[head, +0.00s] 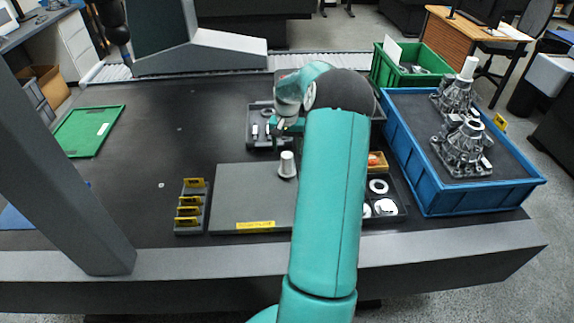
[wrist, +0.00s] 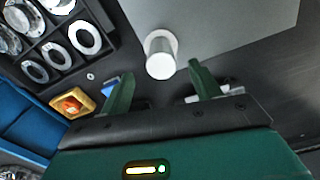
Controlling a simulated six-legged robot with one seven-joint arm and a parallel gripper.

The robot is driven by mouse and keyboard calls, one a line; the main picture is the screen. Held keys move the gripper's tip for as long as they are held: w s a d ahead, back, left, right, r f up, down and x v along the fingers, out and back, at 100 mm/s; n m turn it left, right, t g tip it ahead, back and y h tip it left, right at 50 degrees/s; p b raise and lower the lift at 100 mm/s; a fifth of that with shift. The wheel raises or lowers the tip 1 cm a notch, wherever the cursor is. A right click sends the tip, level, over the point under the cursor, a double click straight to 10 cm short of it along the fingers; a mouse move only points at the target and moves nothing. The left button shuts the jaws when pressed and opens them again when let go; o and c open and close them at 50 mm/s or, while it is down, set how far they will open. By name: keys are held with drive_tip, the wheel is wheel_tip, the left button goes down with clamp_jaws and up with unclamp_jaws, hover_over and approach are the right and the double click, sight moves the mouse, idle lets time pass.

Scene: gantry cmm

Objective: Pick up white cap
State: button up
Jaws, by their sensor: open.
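The white cap (head: 287,164) is a small pale cylinder with a wider base. It stands upright on the grey plate (head: 240,193), near its far right part. In the wrist view the white cap (wrist: 160,58) appears at the plate's edge, just beyond and between the fingertips. My gripper (wrist: 161,80) is open and empty, its two green fingers apart with no contact on the cap visible. In the head view my arm hides most of the gripper and part of the plate.
A blue crate (head: 532,182) at right holds metal castings, one topped by another white cylinder (head: 468,67). A black tray (head: 398,198) holds white rings. An orange tray (head: 377,161), a dark parts tray (head: 252,130) and a slotted rack (head: 191,210) stand nearby. The table's left middle is clear.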

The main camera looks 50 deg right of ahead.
sight(287, 163)
wheel_tip(287, 163, down, 9)
drive_tip(key=shift+w+d+r, duration=0.15)
drive_tip(key=shift+r, duration=0.05)
drive_tip(key=c, duration=1.1)
